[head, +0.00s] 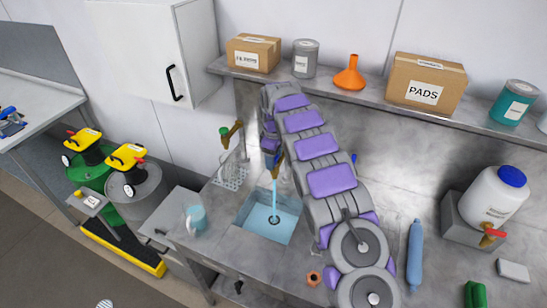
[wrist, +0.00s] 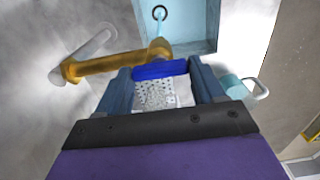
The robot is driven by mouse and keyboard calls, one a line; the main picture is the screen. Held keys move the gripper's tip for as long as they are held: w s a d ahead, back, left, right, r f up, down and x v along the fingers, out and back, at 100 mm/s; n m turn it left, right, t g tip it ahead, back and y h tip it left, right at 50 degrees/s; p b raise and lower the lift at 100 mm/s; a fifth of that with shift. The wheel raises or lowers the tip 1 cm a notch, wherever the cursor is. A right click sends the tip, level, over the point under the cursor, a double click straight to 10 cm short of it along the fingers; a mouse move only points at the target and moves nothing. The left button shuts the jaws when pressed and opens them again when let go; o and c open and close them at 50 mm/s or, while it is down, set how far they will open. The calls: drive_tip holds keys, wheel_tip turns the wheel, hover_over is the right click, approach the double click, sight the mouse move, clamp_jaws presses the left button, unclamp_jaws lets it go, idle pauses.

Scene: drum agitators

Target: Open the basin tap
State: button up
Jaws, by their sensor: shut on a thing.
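The brass basin tap (wrist: 105,65) has a blue handle (wrist: 160,69). My gripper (wrist: 162,75) is shut on this handle, with one finger at each end of it. A stream of water (head: 275,195) runs from the tap into the light-blue basin (head: 252,213), onto its round drain. In the head view part of the brass tap (head: 277,168) shows beside my arm. My arm hides the handle and most of the gripper there.
A second brass tap with a green top (head: 231,132) stands to the left. A pale blue mug (head: 197,218) sits left of the basin. A blue bottle (head: 414,255) and a white jug (head: 492,197) are to the right. A shelf (head: 310,78) with boxes is behind.

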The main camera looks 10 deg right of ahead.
idle(0.4)
drive_tip(key=o, duration=1)
drive_tip(key=shift+d, duration=0.1)
drive_tip(key=shift+o, duration=0.2)
drive_tip(key=shift+r, duration=0.1)
wheel_tip(320, 180, up, 17)
drive_tip(key=p, duration=0.4)
drive_tip(key=shift+p, duration=0.35)
drive_tip(key=shift+w, duration=0.1)
